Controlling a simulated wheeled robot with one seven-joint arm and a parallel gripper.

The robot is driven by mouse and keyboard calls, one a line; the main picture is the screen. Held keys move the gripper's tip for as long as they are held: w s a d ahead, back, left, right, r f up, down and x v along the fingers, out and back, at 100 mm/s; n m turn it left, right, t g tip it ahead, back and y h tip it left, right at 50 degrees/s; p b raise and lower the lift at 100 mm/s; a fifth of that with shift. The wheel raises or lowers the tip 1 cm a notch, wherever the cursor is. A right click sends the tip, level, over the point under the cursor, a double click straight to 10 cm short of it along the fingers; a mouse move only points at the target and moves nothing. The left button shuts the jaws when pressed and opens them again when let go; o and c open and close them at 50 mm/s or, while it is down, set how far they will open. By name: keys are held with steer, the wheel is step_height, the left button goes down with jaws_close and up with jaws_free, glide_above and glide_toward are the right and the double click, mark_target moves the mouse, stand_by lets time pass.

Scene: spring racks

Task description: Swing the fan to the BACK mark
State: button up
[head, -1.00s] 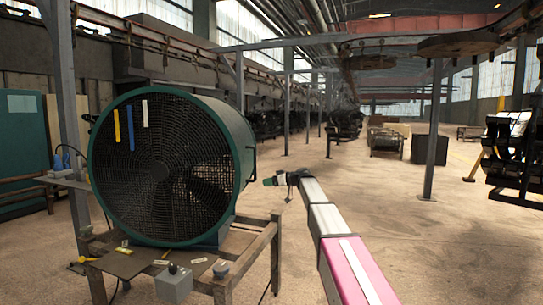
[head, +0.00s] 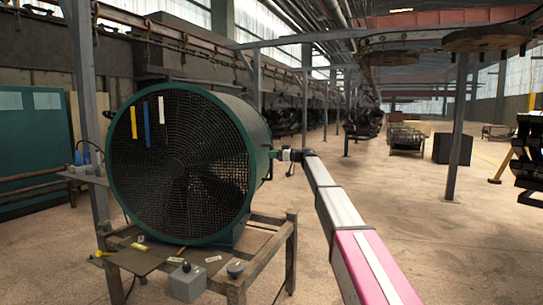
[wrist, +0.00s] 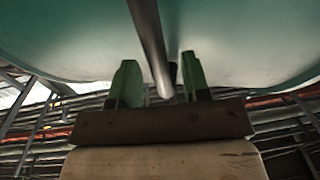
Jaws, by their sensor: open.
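The fan (head: 180,170) is a large green drum with a dark wire grille. It stands on a wooden table in the head view, its grille facing me. Its green housing (wrist: 70,40) fills the top of the wrist view. A grey bar (wrist: 150,45), apparently the fan's side handle, runs down between the two green fingers of my gripper (wrist: 160,80). The fingers are open, one on each side of the bar, with gaps visible. In the head view my gripper (head: 275,154) is at the fan's right rim. I cannot read a BACK mark.
The wooden table (head: 265,240) carries several small labels, a grey control box (head: 187,282) and a yellow-handled item (head: 103,254). A grey post (head: 84,110) stands at the left. The floor on the right is open, with carts and posts farther back.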

mark_target(249, 161)
steer(key=shift+w+a, duration=0.2)
steer(key=shift+a, duration=0.45)
jaws_close()
steer(key=s+a+t, duration=0.1)
steer(key=s, duration=0.2)
steer(key=s+a+m+t+h, duration=0.1)
steer(key=s, duration=0.3)
steer(key=s+a+m+t, duration=0.1)
steer(key=s, duration=0.2)
steer(key=shift+s+a+f+t+h, duration=0.1)
steer(key=shift+s+a+t+h, duration=0.1)
steer(key=shift+a+t+h, duration=0.15)
steer(key=s+a+m+t, duration=0.1)
steer(key=s, duration=0.1)
steer(key=s+a+m+t+h, duration=0.1)
steer(key=s+a, duration=0.1)
steer(key=s+a+t, duration=0.1)
steer(key=s, duration=0.2)
steer(key=shift+a+m+h, duration=0.35)
steer(key=shift+a+m, duration=0.05)
steer(key=s+a, duration=0.6)
steer(key=a, duration=0.3)
steer(key=s+a, duration=0.6)
steer(key=a, duration=0.4)
steer(key=shift+s, duration=0.35)
steer(key=shift+a, duration=0.1)
